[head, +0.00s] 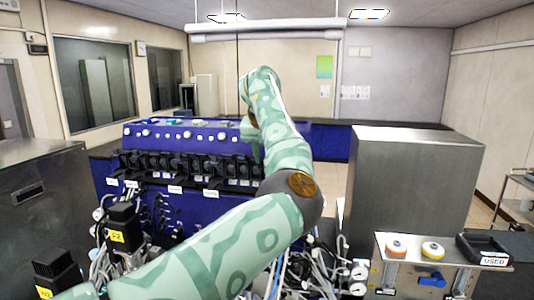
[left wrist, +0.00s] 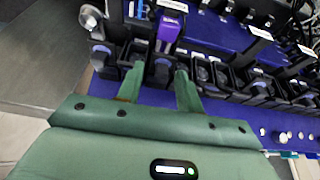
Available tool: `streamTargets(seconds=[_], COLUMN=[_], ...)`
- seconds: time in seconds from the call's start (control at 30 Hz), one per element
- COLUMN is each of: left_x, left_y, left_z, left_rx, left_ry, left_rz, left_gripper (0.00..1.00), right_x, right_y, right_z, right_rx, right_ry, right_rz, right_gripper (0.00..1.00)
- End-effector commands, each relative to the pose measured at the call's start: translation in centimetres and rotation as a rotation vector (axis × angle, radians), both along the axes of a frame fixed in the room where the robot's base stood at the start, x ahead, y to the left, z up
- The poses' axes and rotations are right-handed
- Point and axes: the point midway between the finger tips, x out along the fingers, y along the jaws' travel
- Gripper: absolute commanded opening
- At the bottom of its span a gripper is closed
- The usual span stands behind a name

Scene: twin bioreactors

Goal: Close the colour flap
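The blue bioreactor bench (head: 180,215) carries a row of black units with flaps. In the left wrist view one flap is purple (left wrist: 168,28), with a white label at its outer end. It sticks out from its black unit like the black flaps beside it. I cannot pick it out in the head view. My left gripper (left wrist: 160,69) is open and empty, its two green fingers apart over the units just short of the purple flap. In the head view my left arm reaches across the bench, and its hand (head: 251,138) is partly hidden behind the arm. My right gripper is not in view.
Steel cabinets stand at left (head: 40,195) and right (head: 410,180). A grey stand (head: 400,265) at lower right holds orange and yellow rolls and a black tray (head: 483,247) marked USED. Cables crowd the bench's near side. A white rail (head: 265,25) hangs above.

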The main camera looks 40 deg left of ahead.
Motion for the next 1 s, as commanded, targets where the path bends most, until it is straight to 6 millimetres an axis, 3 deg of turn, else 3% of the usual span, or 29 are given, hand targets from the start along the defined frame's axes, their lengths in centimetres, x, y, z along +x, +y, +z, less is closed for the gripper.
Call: streamTargets(seconds=[0.23, 0.37, 0.4, 0.73, 1.0], left_x=[0.0, 0.0, 0.0, -0.1, -0.5], left_y=[0.1, 0.0, 0.1, 0.0, -0.2], left_z=[-0.1, -0.1, -0.1, -0.4, -1.2], left_rx=[0.000, 0.000, 0.000, 0.013, 0.082], left_ry=[0.000, 0.000, 0.000, -0.025, -0.150], left_rz=[0.001, 0.001, 0.001, 0.001, 0.003], left_gripper=[0.36, 0.03, 0.00, 0.00, 0.00], right_x=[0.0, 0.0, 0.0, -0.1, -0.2], right_y=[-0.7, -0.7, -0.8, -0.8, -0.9], right_z=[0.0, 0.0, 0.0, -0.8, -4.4], right_rx=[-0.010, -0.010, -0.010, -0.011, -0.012], right_ry=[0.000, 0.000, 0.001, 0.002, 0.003], right_rz=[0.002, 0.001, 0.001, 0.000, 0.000], right_gripper=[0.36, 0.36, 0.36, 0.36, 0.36])
